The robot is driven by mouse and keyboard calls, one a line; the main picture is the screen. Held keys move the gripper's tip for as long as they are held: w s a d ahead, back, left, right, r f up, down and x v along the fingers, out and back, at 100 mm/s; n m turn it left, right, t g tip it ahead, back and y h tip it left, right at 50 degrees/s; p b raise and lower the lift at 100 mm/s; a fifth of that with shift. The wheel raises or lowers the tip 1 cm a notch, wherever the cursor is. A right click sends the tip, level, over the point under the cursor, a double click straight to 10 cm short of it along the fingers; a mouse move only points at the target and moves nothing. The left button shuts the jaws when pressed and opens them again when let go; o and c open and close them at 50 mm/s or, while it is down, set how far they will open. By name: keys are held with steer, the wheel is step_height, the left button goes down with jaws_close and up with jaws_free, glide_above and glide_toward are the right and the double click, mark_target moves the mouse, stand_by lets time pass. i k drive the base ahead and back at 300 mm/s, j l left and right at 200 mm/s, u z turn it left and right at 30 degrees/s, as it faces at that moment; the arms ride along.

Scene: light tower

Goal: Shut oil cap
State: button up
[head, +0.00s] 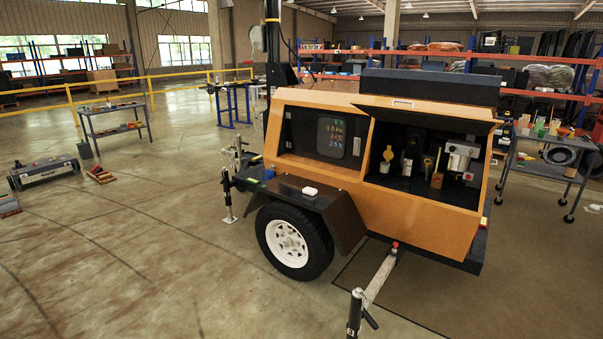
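An orange light tower trailer (335,205) stands on the floor with the side hatch of its engine bay raised. My gripper is not in view.
The raised hatch door (425,111) overhangs the bay. A white wheel (288,243) under a dark fender and an outrigger bar (379,279) jut out in front. Carts stand at left (113,107) and right (545,153).

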mark_target(388, 155)
steer(key=i+j+u, duration=0.2)
steer(key=i+u, duration=0.25)
steer(key=i, duration=0.25)
steer(key=i+u, duration=0.4)
steer(key=i, duration=0.35)
steer(key=i+l+u, duration=0.3)
steer(key=i+u, duration=0.15)
steer(key=i, duration=0.25)
steer(key=i+j+u, duration=0.15)
steer(key=i, duration=1.1)
steer(key=i+l+z, duration=0.1)
steer(key=i+z, duration=0.15)
steer(key=z, duration=0.15)
steer(key=i+z, duration=0.2)
steer(key=z, duration=0.2)
steer(key=i+z, duration=0.25)
steer(key=z, duration=0.15)
steer(key=i+j+z, duration=0.15)
steer(key=z, duration=0.2)
steer(key=i, duration=0.1)
